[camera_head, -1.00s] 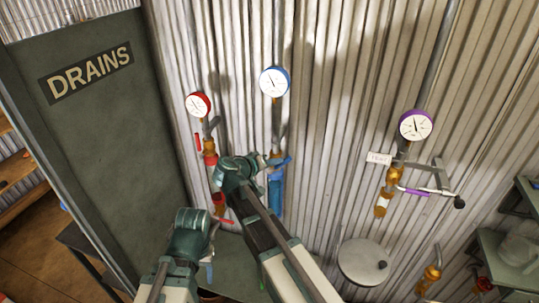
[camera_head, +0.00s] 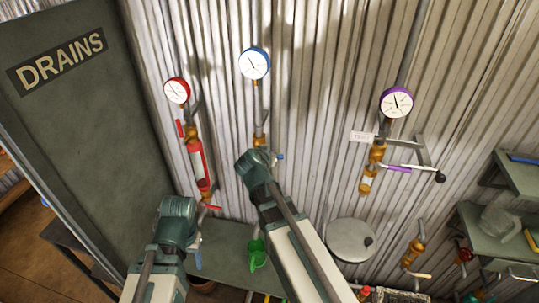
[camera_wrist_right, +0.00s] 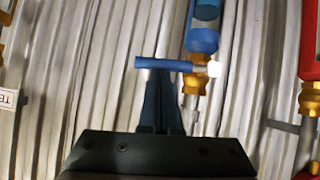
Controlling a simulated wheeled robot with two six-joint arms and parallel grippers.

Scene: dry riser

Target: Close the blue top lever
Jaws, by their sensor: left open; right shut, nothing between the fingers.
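The blue top lever (camera_wrist_right: 165,64) lies crosswise to its pipe in the right wrist view, its white-tipped end over the brass valve (camera_wrist_right: 196,85). The blue tube (camera_wrist_right: 203,38) is on the same pipe. In the head view only a small piece of the lever (camera_head: 281,157) shows; my right arm hides the rest and the tube. My right gripper (camera_wrist_right: 162,84) is shut and empty, its fingertips at the lever's handle; I cannot tell whether they touch. My left gripper (camera_head: 178,207) is open, lower left, away from the lever, its fingers mostly hidden.
The blue gauge (camera_head: 255,63) is above on the corrugated wall. The red gauge (camera_head: 177,90) and red tube (camera_head: 198,163) are to the left. The purple lever (camera_head: 398,169) is to the right. A round disc (camera_head: 350,240) and a green jug (camera_head: 257,253) are lower down.

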